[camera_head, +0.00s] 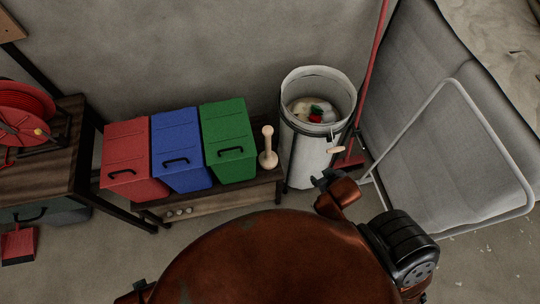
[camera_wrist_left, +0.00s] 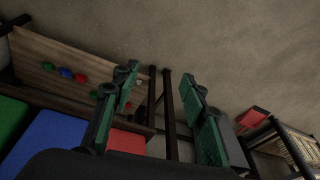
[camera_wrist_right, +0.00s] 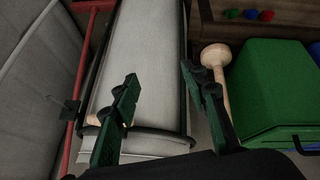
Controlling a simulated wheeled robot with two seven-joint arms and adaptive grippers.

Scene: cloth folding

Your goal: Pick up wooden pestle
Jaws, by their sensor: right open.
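The wooden pestle (camera_head: 268,148) stands upright on the low wooden bench, right of the green bin, in the head view. In the right wrist view the pestle (camera_wrist_right: 214,57) shows behind the right-hand finger, which hides part of it. My right gripper (camera_head: 326,180) is open and empty in front of the white hamper, to the right of the pestle and apart from it. Its two green-padded fingers are spread in the right wrist view (camera_wrist_right: 158,80). My left gripper (camera_wrist_left: 160,90) is open and empty in the left wrist view, and the pestle is not clearly seen there.
Red (camera_head: 130,157), blue (camera_head: 180,148) and green (camera_head: 228,140) bins stand on the bench (camera_head: 220,197) left of the pestle. The white hamper (camera_head: 308,155) stands close on its right. A red pole (camera_head: 374,65) and grey mattress (camera_head: 425,90) lie further right.

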